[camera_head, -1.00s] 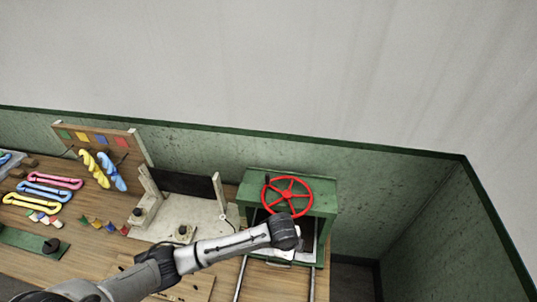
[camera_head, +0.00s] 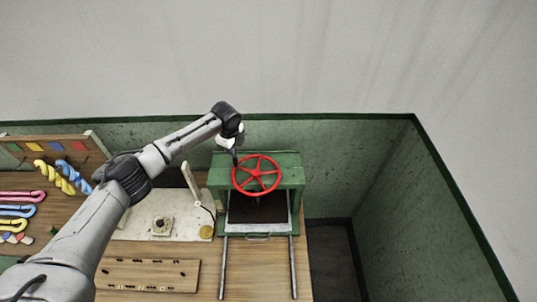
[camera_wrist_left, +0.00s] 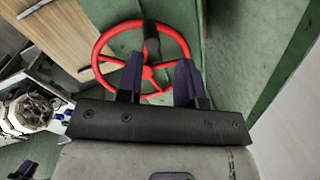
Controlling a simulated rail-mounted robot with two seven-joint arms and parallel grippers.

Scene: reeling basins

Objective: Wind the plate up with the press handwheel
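The red press handwheel (camera_head: 277,183) with several spokes sits on top of the green press (camera_head: 292,166). It also shows in the left wrist view (camera_wrist_left: 180,43), where its dark upright handle (camera_wrist_left: 151,38) stands at the rim. My left gripper (camera_head: 235,157) is at the wheel's upper-left rim in the head view. In the wrist view its two dark fingers (camera_wrist_left: 158,76) are apart, with the handle showing in line with the gap between them; I see no grip on it. A dark plate (camera_head: 257,212) shows below the wheel, partly hidden by it.
Two metal rails (camera_head: 293,268) run forward from the press. A pale board (camera_head: 140,222) with fittings, a wooden strip (camera_head: 148,274) and coloured skeins (camera_head: 16,210) lie to the left on the bench. Green walls stand behind and to the right.

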